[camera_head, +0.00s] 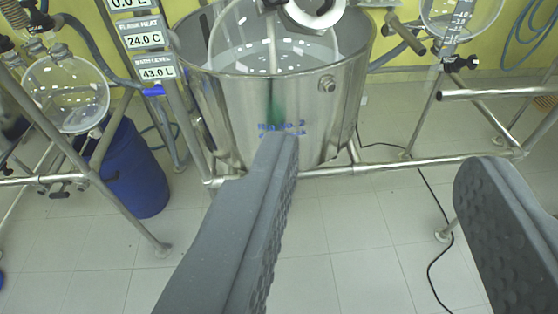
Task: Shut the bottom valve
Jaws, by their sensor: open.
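My gripper (378,158) is open, with its two dark grey textured fingers wide apart and nothing between them. The left finger overlaps the lower front of a steel bath vessel (225,105) with blue lettering. A clear glass flask (290,52) sits inside the vessel. I cannot make out a bottom valve under this vessel; the left finger hides part of the area below it. A small black-handled fitting (460,63) shows at the upper right, below graduated glassware (455,28).
Steel frame tubing (400,164) crosses behind the fingers. A blue drum (133,175) and a round glass flask (68,93) are at the left. Digital displays (145,40) stand beside the vessel. A black cable (428,185) lies on the tiled floor (345,250), which is otherwise mostly clear between the fingers.

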